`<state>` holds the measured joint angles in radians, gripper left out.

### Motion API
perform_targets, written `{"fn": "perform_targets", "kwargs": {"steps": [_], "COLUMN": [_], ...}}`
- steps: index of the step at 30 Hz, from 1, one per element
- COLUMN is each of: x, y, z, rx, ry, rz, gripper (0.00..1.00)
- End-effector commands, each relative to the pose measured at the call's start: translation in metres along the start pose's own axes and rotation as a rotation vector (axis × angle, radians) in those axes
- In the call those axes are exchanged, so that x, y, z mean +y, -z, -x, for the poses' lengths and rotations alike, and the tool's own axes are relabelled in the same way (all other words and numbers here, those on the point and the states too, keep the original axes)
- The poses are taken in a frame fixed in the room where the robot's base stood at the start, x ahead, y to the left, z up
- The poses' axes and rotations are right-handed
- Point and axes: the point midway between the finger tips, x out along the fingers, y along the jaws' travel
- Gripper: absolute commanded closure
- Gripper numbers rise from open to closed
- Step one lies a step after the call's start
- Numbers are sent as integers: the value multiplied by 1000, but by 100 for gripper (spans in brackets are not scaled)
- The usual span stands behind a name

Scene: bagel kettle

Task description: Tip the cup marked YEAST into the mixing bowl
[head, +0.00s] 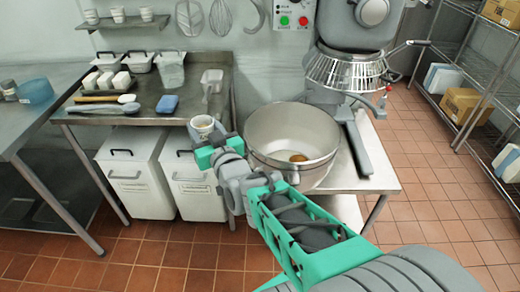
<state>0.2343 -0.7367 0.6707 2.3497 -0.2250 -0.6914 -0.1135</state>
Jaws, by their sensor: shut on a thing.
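My gripper (213,146) is shut on a small white cup (203,123). It holds the cup roughly upright, to the left of the mixing bowl. No YEAST marking can be read on the cup from here. The large metal mixing bowl (262,127) stands on a low steel table under the mixer. A small brown patch (298,158) lies at the bottom of the bowl. My forearm crosses in front of the bowl's lower left side.
The mixer head with its wire guard (345,72) hangs behind and above the bowl. A steel bench (145,118) at the left holds tubs, brushes and a blue sponge (167,104). Small cups (118,15) stand on a wall shelf. White bins (135,180) sit under the bench.

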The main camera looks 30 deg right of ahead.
Motion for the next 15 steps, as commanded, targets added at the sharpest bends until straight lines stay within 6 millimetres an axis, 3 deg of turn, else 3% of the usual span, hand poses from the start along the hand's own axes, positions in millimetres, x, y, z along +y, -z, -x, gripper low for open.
{"fn": "perform_targets", "kwargs": {"steps": [1,8,15], "x": [19,83,135], "y": [-33,-52,-70], "z": [-9,-27,-11], "rx": [5,-5,-20], "ry": [-19,-25,-4], "rz": [-7,-42,-78], "gripper": [93,93,93]}}
